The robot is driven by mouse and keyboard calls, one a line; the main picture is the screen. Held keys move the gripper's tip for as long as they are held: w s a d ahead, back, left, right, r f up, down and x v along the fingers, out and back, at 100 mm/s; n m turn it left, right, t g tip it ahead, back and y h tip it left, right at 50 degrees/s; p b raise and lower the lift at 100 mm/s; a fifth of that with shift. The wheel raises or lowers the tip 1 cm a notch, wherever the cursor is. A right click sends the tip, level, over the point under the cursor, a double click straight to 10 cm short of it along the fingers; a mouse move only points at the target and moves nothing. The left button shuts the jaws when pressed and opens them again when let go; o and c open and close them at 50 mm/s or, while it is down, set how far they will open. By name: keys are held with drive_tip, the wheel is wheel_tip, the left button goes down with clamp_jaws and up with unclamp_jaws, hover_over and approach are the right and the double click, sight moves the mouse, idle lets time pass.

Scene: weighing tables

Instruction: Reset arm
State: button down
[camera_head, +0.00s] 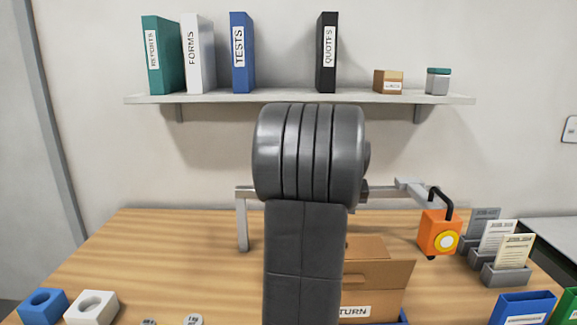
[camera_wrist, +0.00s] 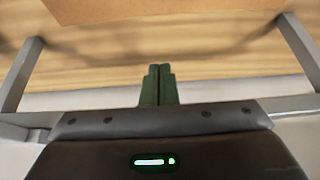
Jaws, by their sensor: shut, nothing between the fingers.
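My gripper (camera_wrist: 159,84) shows in the wrist view with its two dark green fingers together, shut and empty. It points toward the wooden table (camera_wrist: 200,75), with a grey metal frame (camera_wrist: 22,70) to either side. In the head view my grey arm stands in the middle and hides my gripper and part of the table (camera_head: 150,245).
An orange device (camera_head: 432,228) with a black handle hangs on the metal frame (camera_head: 242,220). A cardboard box (camera_head: 385,275) stands partly behind my arm. Blue (camera_head: 42,305) and white (camera_head: 92,307) blocks are at front left, card holders (camera_head: 500,275) at right. A shelf (camera_head: 220,98) with binders is behind.

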drive_tip(key=shift+w+f+g+p, duration=0.25)
drive_tip(key=shift+w+g+p, duration=0.45)
drive_tip(key=shift+p, duration=0.75)
drive_tip(key=shift+w+f+g+p, duration=0.3)
drive_tip(key=shift+g+p, duration=0.6)
drive_tip(key=shift+p, duration=0.6)
drive_tip(key=shift+w+f+g+p, duration=0.2)
drive_tip(key=shift+w+g+p, duration=0.5)
drive_tip(key=shift+p, duration=0.75)
drive_tip(key=shift+s, duration=0.1)
drive_tip(key=shift+s, duration=0.1)
